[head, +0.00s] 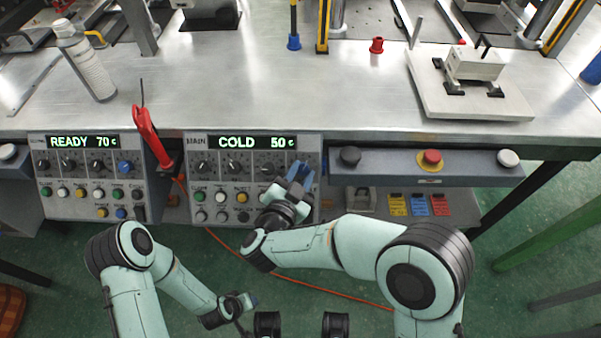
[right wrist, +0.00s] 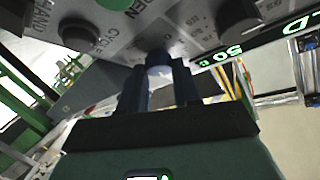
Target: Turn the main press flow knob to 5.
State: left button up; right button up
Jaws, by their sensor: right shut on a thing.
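The main press panel (head: 212,182) has a green display reading COLD 50 c, with a row of dark knobs below it. At the right end of that row my right gripper (head: 299,170) covers the flow knob in the head view. In the right wrist view a blue knob (right wrist: 158,63) sits between the two fingers of my right gripper (right wrist: 160,78), which is shut on it. The knob's scale and pointer are hidden, so its setting cannot be read. My left gripper (head: 246,301) is low in front of the bench, away from the panel; its finger gap is unclear.
The left panel (head: 85,180) reads READY 70 c and has its own blue knob (head: 125,167). A red emergency button (head: 431,158) is to the right. An orange cable (head: 330,288) crosses the green floor.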

dwell(0.4)
jog(key=o, duration=1)
jog(key=shift+o, duration=0.2)
pick_arm(q)
jog(key=shift+g+h, duration=0.3)
jog(key=shift+g, duration=0.3)
jog(key=s, duration=0.1)
jog(key=s+d+r+p, duration=0.2)
jog(key=shift+s+r, duration=0.2)
jog(key=shift+s, duration=0.1)
pick_arm(e)
jog(key=v, duration=1.3)
jog(key=shift+s, duration=0.2)
pick_arm(q)
jog(key=shift+a, duration=0.1)
pick_arm(e)
jog(key=shift+a, duration=0.1)
